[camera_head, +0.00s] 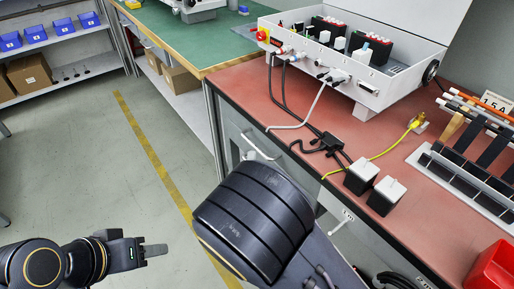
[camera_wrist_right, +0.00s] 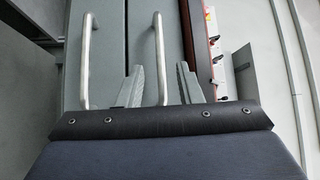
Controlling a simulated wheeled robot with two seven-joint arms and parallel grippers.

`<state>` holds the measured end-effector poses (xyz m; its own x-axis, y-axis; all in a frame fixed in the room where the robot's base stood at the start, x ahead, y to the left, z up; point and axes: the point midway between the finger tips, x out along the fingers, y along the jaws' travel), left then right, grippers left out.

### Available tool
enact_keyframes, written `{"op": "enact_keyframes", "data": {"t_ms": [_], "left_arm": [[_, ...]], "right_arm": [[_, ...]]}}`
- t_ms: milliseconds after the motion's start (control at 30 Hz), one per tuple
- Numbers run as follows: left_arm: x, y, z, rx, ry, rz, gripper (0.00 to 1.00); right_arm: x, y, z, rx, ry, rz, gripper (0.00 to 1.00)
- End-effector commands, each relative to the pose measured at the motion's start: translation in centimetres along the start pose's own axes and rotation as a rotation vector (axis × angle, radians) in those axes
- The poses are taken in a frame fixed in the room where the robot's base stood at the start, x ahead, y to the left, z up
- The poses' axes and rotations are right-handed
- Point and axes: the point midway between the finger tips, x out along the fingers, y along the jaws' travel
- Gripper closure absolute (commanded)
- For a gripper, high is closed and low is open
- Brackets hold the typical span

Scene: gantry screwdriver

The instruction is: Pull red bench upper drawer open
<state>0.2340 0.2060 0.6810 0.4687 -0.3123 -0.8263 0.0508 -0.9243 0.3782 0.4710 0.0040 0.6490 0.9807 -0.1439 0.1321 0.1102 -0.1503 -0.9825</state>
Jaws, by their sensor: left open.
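The red bench (camera_head: 330,130) runs along the right of the head view. Its grey upper drawer (camera_wrist_right: 145,30) lies beside the dark red bench edge in the wrist view and looks shut. That drawer's metal bar handle (camera_wrist_right: 160,45) runs between the two fingers of my right gripper (camera_wrist_right: 162,75), which is open, with a gap on both sides. A silver handle (camera_head: 262,147) shows on the bench front in the head view, where my right arm hides the right gripper. My left gripper (camera_head: 155,250) is open and empty, low at the left, away from the bench.
A second drawer handle (camera_wrist_right: 87,60) stands left of the first in the wrist view. A white equipment box (camera_head: 370,85), cables and two black-and-white blocks (camera_head: 385,196) sit on the bench. A green bench (camera_head: 210,40) stands behind. The floor at left is clear.

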Motion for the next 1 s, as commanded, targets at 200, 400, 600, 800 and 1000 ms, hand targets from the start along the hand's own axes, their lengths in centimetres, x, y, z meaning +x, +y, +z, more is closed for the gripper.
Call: {"op": "enact_keyframes", "data": {"t_ms": [200, 400, 600, 800, 1000], "left_arm": [[0.9, -0.4, 0.5, 0.000, 0.000, 0.000, 0.56], [1.4, -0.6, 0.7, 0.000, 0.000, 0.000, 0.56], [1.4, -0.6, 0.7, 0.000, 0.000, 0.000, 0.56], [1.4, -0.6, 0.7, 0.000, 0.000, 0.000, 0.56], [1.4, -0.6, 0.7, 0.000, 0.000, 0.000, 0.56]], "right_arm": [[3.7, 0.1, -0.2, 0.003, 0.006, -0.001, 0.67], [5.8, 0.0, -0.1, 0.003, 0.003, -0.001, 0.67], [6.2, -0.1, -0.1, 0.001, 0.002, 0.000, 0.67], [6.2, -0.1, -0.1, 0.001, 0.002, 0.000, 0.77], [6.2, -0.1, -0.1, 0.001, 0.002, 0.000, 1.00]]}}
